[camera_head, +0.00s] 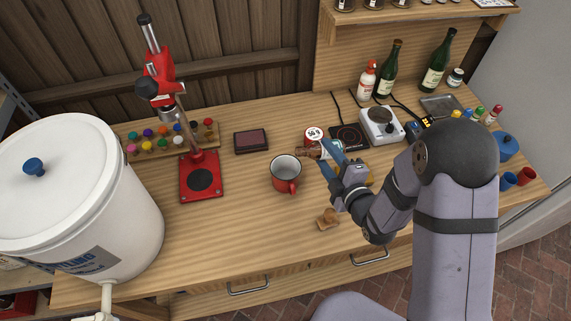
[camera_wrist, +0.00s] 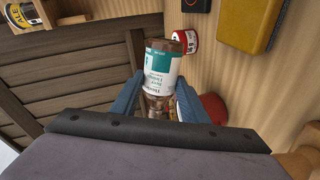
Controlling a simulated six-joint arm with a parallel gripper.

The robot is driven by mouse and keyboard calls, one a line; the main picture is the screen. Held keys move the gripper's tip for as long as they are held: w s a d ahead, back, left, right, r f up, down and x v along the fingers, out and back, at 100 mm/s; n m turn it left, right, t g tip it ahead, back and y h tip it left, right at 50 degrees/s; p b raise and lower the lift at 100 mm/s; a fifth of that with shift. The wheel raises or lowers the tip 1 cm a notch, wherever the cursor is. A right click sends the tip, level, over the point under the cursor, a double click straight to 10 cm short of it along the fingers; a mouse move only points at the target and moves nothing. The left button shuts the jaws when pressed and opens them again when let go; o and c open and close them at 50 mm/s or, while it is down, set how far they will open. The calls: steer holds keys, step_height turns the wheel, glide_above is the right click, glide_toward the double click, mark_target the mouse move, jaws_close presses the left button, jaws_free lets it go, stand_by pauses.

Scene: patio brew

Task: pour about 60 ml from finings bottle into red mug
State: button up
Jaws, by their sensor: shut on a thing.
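The red mug (camera_head: 285,178) stands upright on the wooden bench, its pale inside facing up. No liquid can be made out in it. My gripper (camera_head: 331,160) is to the right of the mug and shut on the brown finings bottle (camera_head: 306,152). The bottle is strongly tilted and lies close to the mug's upper right rim. In the wrist view the bottle (camera_wrist: 162,68) shows a white and teal label with upside-down text, between the blue fingers (camera_wrist: 157,88). Its mouth and any stream are hidden. A red surface right of the fingers there may be the mug.
A red tin with a white label (camera_head: 314,133) stands just behind the bottle. A small brown stopper-like piece (camera_head: 327,217) lies in front of my gripper. A dark tray (camera_head: 251,140) and a red press (camera_head: 201,178) stand left.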

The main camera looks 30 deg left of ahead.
steer(key=shift+w+d+r, duration=0.2)
steer(key=shift+w+r, duration=0.05)
steer(key=shift+f+m, duration=0.15)
steer(key=shift+m, duration=0.25)
steer(key=shift+a, duration=0.1)
steer(key=shift+m+y, duration=0.4)
stand_by(1.3)
steer(key=m+b, duration=0.1)
steer(key=s+r+m+g+y, duration=0.1)
steer(key=m, duration=0.1)
steer(key=shift+a+b, duration=0.35)
steer(key=shift+a, duration=0.05)
steer(key=shift+m+y+b, duration=0.3)
steer(key=shift+m+b, duration=0.1)
steer(key=shift+m, duration=0.4)
steer(key=shift+w+d+m+b, duration=0.2)
steer(key=shift+m+b, duration=0.2)
steer(key=shift+m, duration=0.3)
steer(key=shift+w+d+f+m+y+b, duration=0.15)
steer(key=shift+f+m+y+b, duration=0.45)
steer(key=shift+f+b, duration=0.45)
steer(key=shift+w+d+r+m+y+b, duration=0.15)
steer(key=shift+m+b, duration=0.25)
steer(key=shift+m, duration=0.5)
steer(key=shift+w+d+m+y+b, duration=0.15)
steer(key=shift+m+b, duration=0.25)
steer(key=shift+m, duration=0.5)
